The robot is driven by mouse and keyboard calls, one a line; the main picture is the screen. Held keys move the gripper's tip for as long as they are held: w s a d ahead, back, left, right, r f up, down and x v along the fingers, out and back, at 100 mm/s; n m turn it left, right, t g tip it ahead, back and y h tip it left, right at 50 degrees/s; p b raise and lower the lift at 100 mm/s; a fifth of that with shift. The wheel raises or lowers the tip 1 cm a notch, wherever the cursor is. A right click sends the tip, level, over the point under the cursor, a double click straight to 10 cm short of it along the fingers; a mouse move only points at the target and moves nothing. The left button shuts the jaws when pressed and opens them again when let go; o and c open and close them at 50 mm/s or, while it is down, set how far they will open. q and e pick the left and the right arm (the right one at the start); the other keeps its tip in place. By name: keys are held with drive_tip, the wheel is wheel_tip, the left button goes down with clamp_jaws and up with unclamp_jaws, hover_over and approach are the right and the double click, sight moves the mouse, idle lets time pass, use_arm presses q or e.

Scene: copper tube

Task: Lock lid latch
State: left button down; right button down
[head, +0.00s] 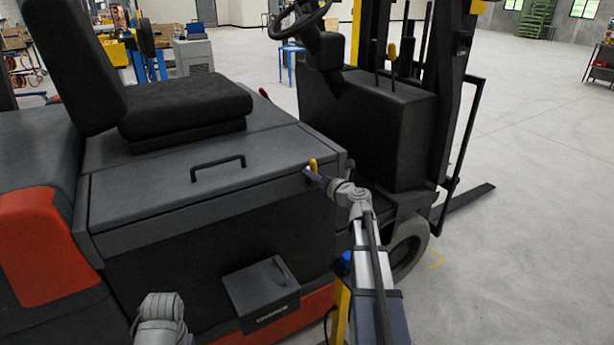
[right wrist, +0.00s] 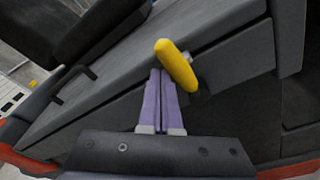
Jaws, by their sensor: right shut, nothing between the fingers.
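The lid (head: 150,203) is a dark grey panel on the forklift's side, below the seat, and it lies closed as far as I can see. It carries a black bar handle (head: 218,163). The latch is a short yellow lever (head: 313,164) at the lid's right end; in the right wrist view the yellow lever (right wrist: 177,65) leans, with its upper end to the left. My right gripper (head: 309,174) is at the latch, its purple fingers (right wrist: 160,73) shut and empty. The fingertips are just beside the lever; I cannot tell if they touch. My left gripper is out of the picture.
The black seat (head: 185,108) stands above the lid. A dark charger box (head: 262,293) sticks out of the side below it. The steering column (head: 365,125), levers and mast stand at the right. Open concrete floor (head: 530,210) lies to the right.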

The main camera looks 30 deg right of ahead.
drive_tip(key=shift+d+r, duration=0.15)
drive_tip(key=shift+d, duration=0.3)
idle(0.4)
